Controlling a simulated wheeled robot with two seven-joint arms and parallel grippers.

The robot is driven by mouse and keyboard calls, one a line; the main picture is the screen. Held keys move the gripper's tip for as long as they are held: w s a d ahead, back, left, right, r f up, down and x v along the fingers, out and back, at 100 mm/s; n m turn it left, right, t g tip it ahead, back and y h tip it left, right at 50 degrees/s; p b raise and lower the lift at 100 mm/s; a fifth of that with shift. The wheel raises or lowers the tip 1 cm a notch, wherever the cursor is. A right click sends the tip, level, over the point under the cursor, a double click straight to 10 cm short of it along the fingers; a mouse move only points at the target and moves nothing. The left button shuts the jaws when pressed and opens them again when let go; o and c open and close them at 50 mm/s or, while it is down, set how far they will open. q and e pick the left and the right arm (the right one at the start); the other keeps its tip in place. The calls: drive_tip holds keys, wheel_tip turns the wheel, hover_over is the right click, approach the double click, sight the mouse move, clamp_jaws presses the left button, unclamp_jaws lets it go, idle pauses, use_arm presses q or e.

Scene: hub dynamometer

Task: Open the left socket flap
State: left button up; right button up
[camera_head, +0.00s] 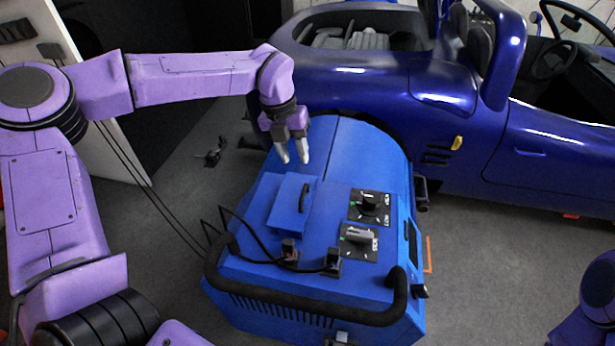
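The blue dynamometer (262,262) stands on the floor in the middle of the view. On its top left is a blue square flap (287,207) with a small upright dark handle (303,198) near its right side. The flap looks down over the top; whether its edge is slightly raised I cannot tell. My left gripper (292,159) hangs just above and beyond the flap's far edge, fingers pointing down. Its two pale fingertips are apart with nothing between them, and it appears clear of the flap. My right gripper is not in view.
Two black plugs (289,250) with cables sit in front of the flap. Two dials, HIGH/LOW (369,206) and another (359,239), lie to its right. A black tube handle (300,306) rims the front. A blue car (400,90) stands behind the unit.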

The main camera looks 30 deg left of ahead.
sight(304, 189)
use_arm(q)
drive_tip(key=f, duration=0.3)
drive_tip(key=d+f+p, duration=0.1)
drive_tip(key=f, duration=0.2)
drive_tip(key=d+f, duration=0.1)
drive_tip(key=f, duration=0.2)
drive_tip(key=shift+w+f, duration=0.1)
drive_tip(key=shift+f, duration=0.15)
clamp_jaws()
